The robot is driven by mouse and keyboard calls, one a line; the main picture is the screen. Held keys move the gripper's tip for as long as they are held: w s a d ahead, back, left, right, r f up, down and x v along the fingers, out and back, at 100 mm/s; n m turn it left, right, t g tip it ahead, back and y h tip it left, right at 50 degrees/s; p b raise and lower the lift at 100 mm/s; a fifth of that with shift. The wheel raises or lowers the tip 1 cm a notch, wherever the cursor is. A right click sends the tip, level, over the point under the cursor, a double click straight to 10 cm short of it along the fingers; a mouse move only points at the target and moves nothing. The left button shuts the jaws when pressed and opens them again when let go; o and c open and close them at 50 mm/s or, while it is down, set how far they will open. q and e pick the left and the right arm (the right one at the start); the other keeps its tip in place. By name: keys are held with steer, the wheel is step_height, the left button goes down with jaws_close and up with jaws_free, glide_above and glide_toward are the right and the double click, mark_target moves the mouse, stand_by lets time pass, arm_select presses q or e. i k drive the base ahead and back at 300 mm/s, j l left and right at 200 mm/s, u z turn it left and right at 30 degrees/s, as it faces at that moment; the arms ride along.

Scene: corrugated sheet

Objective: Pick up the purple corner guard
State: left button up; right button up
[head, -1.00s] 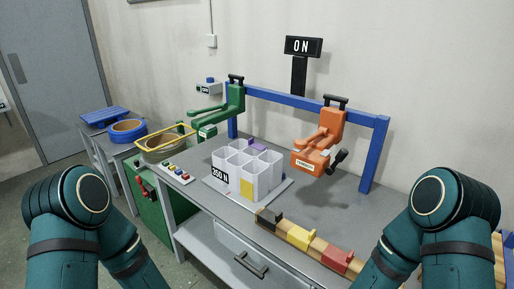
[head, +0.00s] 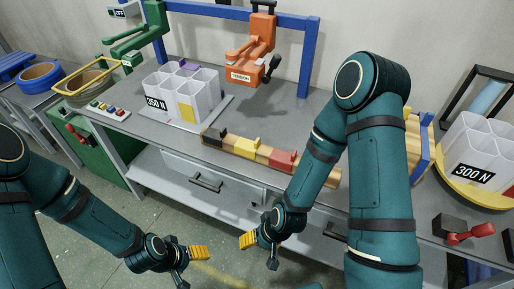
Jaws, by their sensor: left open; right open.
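My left gripper (head: 201,253), with yellow finger pads, is open and empty, low in front of the bench. My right gripper (head: 247,240) is also open and empty, a little to its right. Both are well apart from the bin and below the bench top.
Black (head: 215,136), yellow (head: 246,145) and red (head: 283,158) pieces sit on a wooden bar along the bench's front edge. An orange tool (head: 250,60) and a green arm (head: 140,42) hang from the blue frame. Another bin (head: 475,150), labelled 300 N, stands right.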

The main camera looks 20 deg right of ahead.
mark_target(182, 63)
steer(key=j+z, duration=0.1)
steer(key=z, duration=0.35)
steer(key=i+j+z, duration=0.1)
steer(key=z, duration=0.3)
steer(key=j+z, duration=0.1)
steer(key=z, duration=0.35)
steer(key=j+z, duration=0.35)
steer(key=k+j+z, duration=0.1)
steer(key=j+z, duration=0.25)
steer(key=j, duration=0.15)
steer(key=k+j+z, duration=0.1)
steer(key=j, duration=0.2)
steer(key=k+j, duration=0.1)
steer(key=j, duration=0.25)
steer(key=k+j+z, duration=0.15)
steer(key=j, duration=0.15)
steer(key=i, duration=0.05)
